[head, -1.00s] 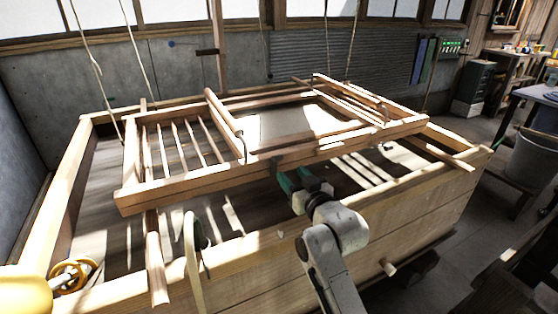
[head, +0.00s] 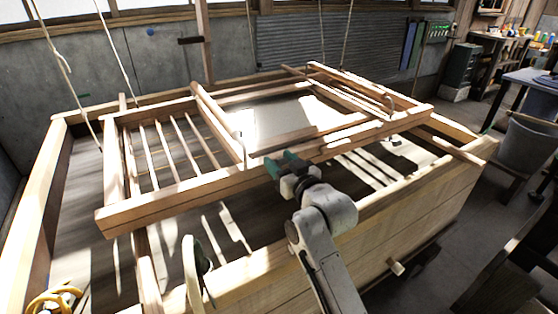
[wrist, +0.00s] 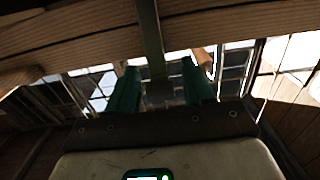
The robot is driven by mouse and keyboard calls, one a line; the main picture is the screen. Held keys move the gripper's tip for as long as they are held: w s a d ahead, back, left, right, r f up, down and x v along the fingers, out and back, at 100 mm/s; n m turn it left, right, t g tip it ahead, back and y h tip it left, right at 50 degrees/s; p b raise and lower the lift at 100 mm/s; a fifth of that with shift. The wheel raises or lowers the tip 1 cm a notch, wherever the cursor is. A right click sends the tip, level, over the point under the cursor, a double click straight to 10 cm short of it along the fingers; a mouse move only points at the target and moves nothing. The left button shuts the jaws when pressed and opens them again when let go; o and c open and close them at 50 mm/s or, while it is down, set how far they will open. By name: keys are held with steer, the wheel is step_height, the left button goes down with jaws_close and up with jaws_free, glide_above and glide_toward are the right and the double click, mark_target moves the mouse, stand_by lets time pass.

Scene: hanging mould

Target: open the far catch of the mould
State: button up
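The mould (head: 170,197) is a wooden frame with slats, hung on ropes above a wooden vat. My gripper (head: 278,162), with green fingers, is at the mould's front rail, near its middle. In the wrist view my gripper (wrist: 161,82) is open, its two green fingers apart. A dark narrow bar (wrist: 150,40) crosses the wooden rail and ends between them; I cannot tell whether they touch it. A thin hook-like piece (head: 243,148) stands on the mould left of my gripper, and another (head: 390,102) is at the right. I cannot tell which is the far catch.
The vat's front wall (head: 400,215) stands below my arm, with a peg (head: 397,267) on it. Ropes (head: 120,60) hang down at the left and back. A grey bucket (head: 525,145) and a bench stand at the right. Floor shows to the right of the vat.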

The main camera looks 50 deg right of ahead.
jaws_close()
steer(key=shift+f, duration=0.15)
stand_by(0.4)
steer(key=shift+f+b, duration=0.2)
steer(key=shift+b, duration=0.3)
steer(key=shift+s+a+f+t+b, duration=0.15)
steer(key=shift+s+f+t+b, duration=0.2)
steer(key=shift+b, duration=0.8)
steer(key=t+b, duration=0.1)
steer(key=b, duration=0.1)
steer(key=s+t+b, duration=0.1)
steer(key=b, duration=0.2)
steer(key=shift+a+h, duration=0.15)
steer(key=shift+h, duration=0.25)
